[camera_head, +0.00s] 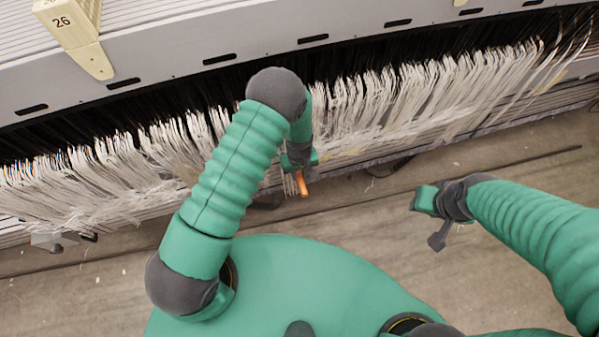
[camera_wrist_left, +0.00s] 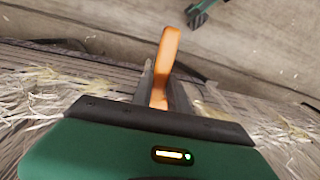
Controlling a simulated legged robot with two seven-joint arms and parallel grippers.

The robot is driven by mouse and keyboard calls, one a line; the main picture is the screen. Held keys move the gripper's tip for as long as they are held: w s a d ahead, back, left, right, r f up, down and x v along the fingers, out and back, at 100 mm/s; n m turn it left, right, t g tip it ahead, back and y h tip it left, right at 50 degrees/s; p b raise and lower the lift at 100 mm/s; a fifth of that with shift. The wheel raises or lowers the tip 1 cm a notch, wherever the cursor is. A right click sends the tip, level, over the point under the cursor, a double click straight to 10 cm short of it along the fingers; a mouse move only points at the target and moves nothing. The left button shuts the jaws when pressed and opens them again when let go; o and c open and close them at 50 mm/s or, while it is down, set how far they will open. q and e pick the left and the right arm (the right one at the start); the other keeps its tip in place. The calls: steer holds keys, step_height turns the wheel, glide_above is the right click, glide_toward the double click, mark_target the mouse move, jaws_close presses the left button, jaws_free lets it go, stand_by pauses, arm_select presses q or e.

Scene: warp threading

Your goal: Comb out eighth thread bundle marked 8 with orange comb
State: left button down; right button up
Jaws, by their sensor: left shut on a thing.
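My left gripper (camera_head: 301,172) is shut on the orange comb (camera_head: 302,186) at the front of the thread row. The comb (camera_wrist_left: 165,60) stands out between the dark fingers (camera_wrist_left: 165,98) in the left wrist view. White thread bundles (camera_head: 400,98) hang in a long row along the machine, with loose, tangled ends. My left arm hides part of the row. I see no mark 8, so I cannot tell which bundle is the eighth. My right gripper (camera_head: 438,236) hangs over the floor, apart from the threads; its finger opening is unclear.
The grey machine beam (camera_head: 270,38) with dark slots runs above the threads. A cream tag marked 26 (camera_head: 72,30) is at the upper left. Wooden floor (camera_head: 370,225) with scattered fibre bits lies in front. Floor between my arms is mostly clear.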

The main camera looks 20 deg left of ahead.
mark_target(303, 186)
arm_select(q)
steer(key=shift+w, duration=0.15)
steer(key=shift+s+d+r+p, duration=0.1)
steer(key=shift+s+d+p, duration=0.1)
steer(key=shift+s+p, duration=0.15)
steer(key=shift+s+d+p, duration=0.25)
steer(key=shift+s+d, duration=0.05)
steer(key=shift+s, duration=0.2)
steer(key=shift+s+d+p, duration=0.2)
steer(key=shift+s+d, duration=0.1)
steer(key=shift+s, duration=0.2)
steer(key=shift+s+d, duration=0.3)
steer(key=shift+s, duration=0.1)
steer(key=s+d+p, duration=0.1)
steer(key=s+d, duration=0.2)
steer(key=s, duration=0.2)
steer(key=shift+d+p, duration=0.2)
steer(key=shift+p, duration=0.1)
